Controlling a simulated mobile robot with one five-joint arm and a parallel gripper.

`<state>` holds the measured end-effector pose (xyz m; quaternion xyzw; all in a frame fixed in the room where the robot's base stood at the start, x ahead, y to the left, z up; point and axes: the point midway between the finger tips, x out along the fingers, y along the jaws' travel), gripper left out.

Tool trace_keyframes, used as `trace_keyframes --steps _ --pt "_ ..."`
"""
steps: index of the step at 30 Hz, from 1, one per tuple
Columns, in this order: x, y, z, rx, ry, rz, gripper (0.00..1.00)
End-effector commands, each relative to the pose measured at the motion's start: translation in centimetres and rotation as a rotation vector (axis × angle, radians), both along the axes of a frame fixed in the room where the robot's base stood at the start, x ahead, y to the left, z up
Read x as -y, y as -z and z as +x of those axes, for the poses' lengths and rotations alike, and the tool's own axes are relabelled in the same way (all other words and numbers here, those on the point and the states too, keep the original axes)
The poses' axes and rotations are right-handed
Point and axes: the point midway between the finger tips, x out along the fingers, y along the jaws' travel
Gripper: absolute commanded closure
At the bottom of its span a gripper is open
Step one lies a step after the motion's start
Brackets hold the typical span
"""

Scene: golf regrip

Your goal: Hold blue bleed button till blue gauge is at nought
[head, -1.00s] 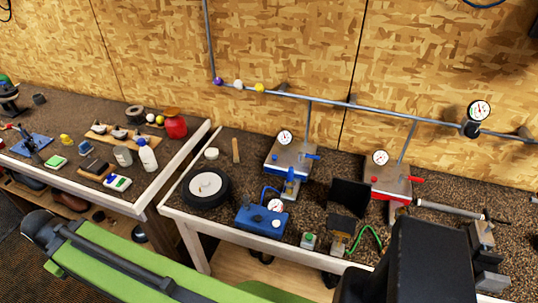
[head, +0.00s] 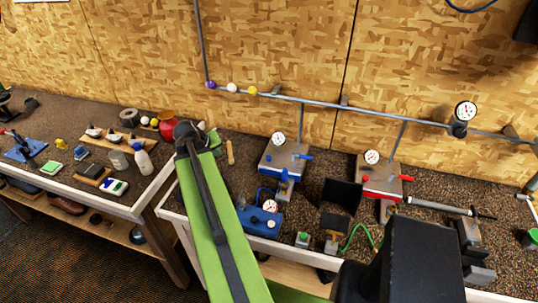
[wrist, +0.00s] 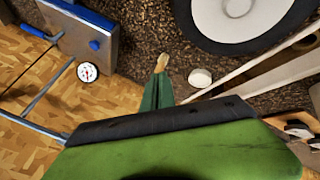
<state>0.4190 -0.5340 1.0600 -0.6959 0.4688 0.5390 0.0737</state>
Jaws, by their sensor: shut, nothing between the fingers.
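The blue pressure station (head: 285,157) stands on the right bench, with a blue lever at its right. Its round white gauge (head: 278,138) is at its back; the needle is too small to read. In the wrist view, the blue button (wrist: 95,45) is on the grey top of the station (wrist: 75,22), with the gauge (wrist: 87,72) beside it. My gripper (head: 214,140) is left of the station, apart from the button. In the wrist view my gripper (wrist: 158,76) shows as shut green fingers, empty, partly covering a wooden handle.
A red station (head: 380,178) stands to the right. A blue box with its own gauge (head: 270,206) is in front of the blue station. The wheel (wrist: 240,18) and white roll (wrist: 200,78) lie near my gripper. A pipe (head: 350,106) runs along the wall.

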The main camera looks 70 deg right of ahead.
Motion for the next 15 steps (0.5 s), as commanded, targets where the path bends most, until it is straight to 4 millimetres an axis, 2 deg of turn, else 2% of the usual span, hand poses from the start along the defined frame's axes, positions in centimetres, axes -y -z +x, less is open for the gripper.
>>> trace_keyframes --steps 1,3,7,9,12,15 --pt "2.6 -0.9 -2.7 -0.003 0.046 -0.032 1.0" --pt "5.6 -1.8 -6.1 -0.007 0.098 -0.074 1.0" --pt "9.5 -3.1 -11.4 -0.019 0.172 -0.139 1.0" --pt "10.8 -3.6 -13.5 -0.026 0.198 -0.161 1.0" --pt "11.8 -4.0 -15.2 -0.031 0.219 -0.182 1.0" --pt "12.1 -4.1 -15.8 -0.033 0.225 -0.188 1.0"
